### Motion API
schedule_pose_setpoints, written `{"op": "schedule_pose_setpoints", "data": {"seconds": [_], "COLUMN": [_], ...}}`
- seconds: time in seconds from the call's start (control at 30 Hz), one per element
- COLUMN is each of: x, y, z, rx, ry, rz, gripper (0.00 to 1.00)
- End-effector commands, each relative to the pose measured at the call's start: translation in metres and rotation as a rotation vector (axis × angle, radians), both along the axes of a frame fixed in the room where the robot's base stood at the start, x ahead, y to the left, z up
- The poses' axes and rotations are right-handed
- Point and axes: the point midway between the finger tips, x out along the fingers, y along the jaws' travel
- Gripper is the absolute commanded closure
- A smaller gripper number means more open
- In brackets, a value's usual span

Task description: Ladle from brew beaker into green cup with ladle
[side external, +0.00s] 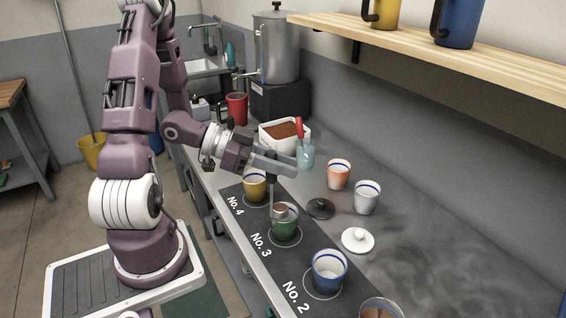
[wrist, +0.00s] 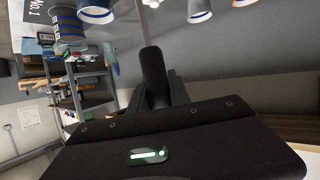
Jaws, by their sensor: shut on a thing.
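The green cup (side external: 284,230) stands on the dark strip at the No. 3 mark in the side view. My gripper (side external: 284,165) is above it, shut on the ladle, whose thin handle (side external: 273,192) hangs down. The ladle's small bowl (side external: 281,209) is at the green cup's mouth; I cannot tell whether it is inside or just above the rim. A vessel (side external: 381,309) with brown liquid, possibly the brew beaker, is cut off at the bottom edge.
A yellow cup (side external: 254,186) and a blue-and-white cup (side external: 329,271) stand either side of the green cup. An orange cup (side external: 339,174), a white cup (side external: 367,197), a black lid (side external: 320,208) and a white lid (side external: 357,240) are right. A glass jar (side external: 306,155) stands close behind my gripper.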

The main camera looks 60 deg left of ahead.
Motion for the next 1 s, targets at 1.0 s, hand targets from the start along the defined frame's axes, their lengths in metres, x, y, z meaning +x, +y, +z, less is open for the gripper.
{"op": "schedule_pose_setpoints", "data": {"seconds": [1.0], "x": [0.044], "y": [0.037], "z": [-0.007], "rx": [-0.285], "ry": [0.343], "rz": [-0.001], "gripper": [1.00]}}
